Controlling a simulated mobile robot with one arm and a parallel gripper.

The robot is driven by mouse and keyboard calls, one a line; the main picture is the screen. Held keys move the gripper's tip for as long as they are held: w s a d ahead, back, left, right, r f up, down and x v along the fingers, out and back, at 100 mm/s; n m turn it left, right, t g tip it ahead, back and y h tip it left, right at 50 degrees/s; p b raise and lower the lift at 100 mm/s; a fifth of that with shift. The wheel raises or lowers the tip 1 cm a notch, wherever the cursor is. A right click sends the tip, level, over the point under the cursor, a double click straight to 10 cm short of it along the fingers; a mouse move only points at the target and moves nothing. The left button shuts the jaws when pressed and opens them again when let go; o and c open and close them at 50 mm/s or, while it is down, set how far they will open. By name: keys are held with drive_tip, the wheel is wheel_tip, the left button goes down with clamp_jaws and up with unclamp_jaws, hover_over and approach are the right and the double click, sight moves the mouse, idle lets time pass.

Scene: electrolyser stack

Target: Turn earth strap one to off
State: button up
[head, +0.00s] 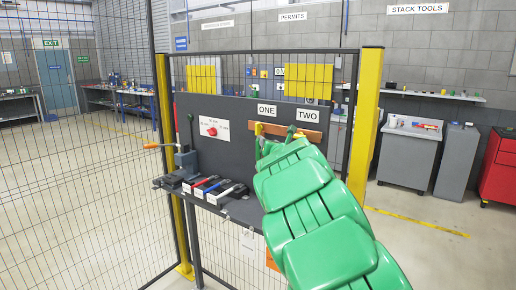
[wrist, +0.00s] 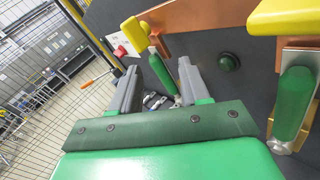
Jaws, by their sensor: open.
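A second green handle (wrist: 291,100) under a yellow block (wrist: 285,15) is at the right. In the head view, the signs ONE (head: 267,110) and TWO (head: 307,115) stand above the copper bar (head: 290,130).
A dark green round knob (wrist: 229,61) sits on the panel between the handles. A red knob (head: 211,131) is at the panel's left. A shelf (head: 243,214) below carries red, blue and black-handled tools. Yellow posts (head: 365,120) and mesh fencing stand around.

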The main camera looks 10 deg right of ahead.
sight(259, 148)
drive_tip(key=shift+w+a+f+n+y, duration=0.4)
drive_tip(key=shift+w+f+n, duration=0.4)
drive_tip(key=shift+w, duration=0.85)
drive_tip(key=shift+w+a+f+n+y, duration=0.35)
drive_tip(key=shift+w+a+f+n, duration=0.4)
drive_tip(key=shift+w, duration=0.9)
drive_tip(key=shift+w+a+f+n+y, duration=0.3)
drive_tip(key=shift+w+f+n, duration=0.5)
drive_tip(key=shift+w, duration=0.85)
drive_tip(key=shift+d+r, duration=0.1)
drive_tip(key=shift+r, duration=0.05)
drive_tip(key=shift+c, duration=0.4)
clamp_jaws()
